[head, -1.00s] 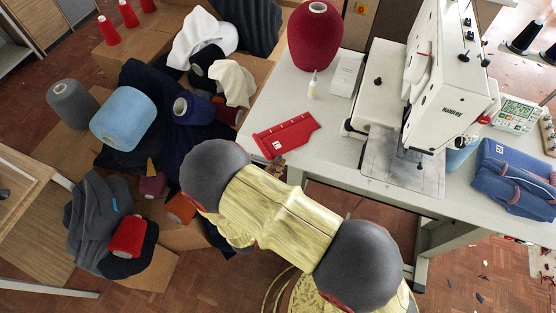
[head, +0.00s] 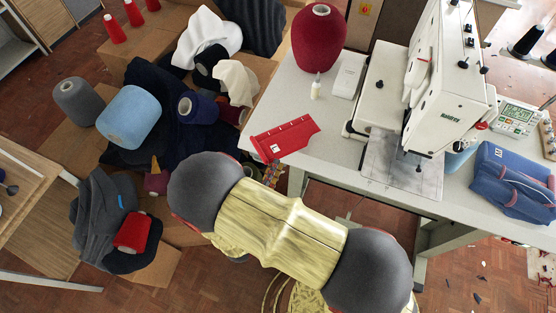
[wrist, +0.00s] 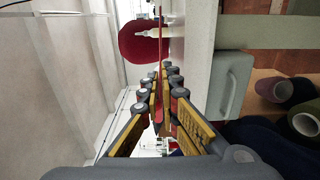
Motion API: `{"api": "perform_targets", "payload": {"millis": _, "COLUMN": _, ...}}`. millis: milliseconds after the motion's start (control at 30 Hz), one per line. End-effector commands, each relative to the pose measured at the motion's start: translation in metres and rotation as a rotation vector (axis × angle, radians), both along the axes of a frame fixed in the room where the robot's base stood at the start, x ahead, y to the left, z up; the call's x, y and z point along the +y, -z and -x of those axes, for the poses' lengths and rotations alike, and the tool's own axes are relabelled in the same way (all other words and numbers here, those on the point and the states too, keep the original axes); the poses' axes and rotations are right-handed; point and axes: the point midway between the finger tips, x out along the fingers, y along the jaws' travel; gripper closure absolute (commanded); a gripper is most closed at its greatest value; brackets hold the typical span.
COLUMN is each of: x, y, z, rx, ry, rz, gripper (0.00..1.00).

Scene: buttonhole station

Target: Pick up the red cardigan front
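The red cardigan front (head: 285,138) lies flat on the pale table near its left edge, with a small white label at its near end. In the wrist view it shows edge-on as a thin red strip (wrist: 159,105). My gripper (wrist: 162,74) is open, with a finger on each side of this strip and gaps visible beside it. In the head view my gripper (head: 272,174) is at the near left end of the cardigan front, at the table edge, mostly hidden by my arm.
A large red yarn cone (head: 319,40), a small white bottle (head: 316,86) and a white sewing machine (head: 440,90) stand behind and right. Boxes with yarn cones and dark cloth (head: 170,140) crowd the left.

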Motion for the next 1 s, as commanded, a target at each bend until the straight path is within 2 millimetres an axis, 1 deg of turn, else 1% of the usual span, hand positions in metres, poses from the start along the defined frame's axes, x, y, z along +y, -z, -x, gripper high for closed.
{"api": "perform_targets", "payload": {"millis": 100, "x": 0.006, "y": -0.006, "z": 0.015, "rx": 0.0, "ry": -0.003, "rz": 0.001, "gripper": 1.0}}
{"api": "perform_targets", "payload": {"millis": 700, "x": 0.03, "y": -0.033, "z": 0.086, "rx": 0.0, "ry": -0.002, "rz": -0.001, "gripper": 1.0}}
{"api": "perform_targets", "payload": {"millis": 833, "x": 0.032, "y": -0.036, "z": 0.094, "rx": 0.0, "ry": 0.0, "rz": 0.001, "gripper": 1.0}}
{"api": "perform_targets", "payload": {"millis": 1000, "x": 0.032, "y": -0.036, "z": 0.096, "rx": 0.0, "ry": 0.001, "rz": 0.001, "gripper": 1.0}}
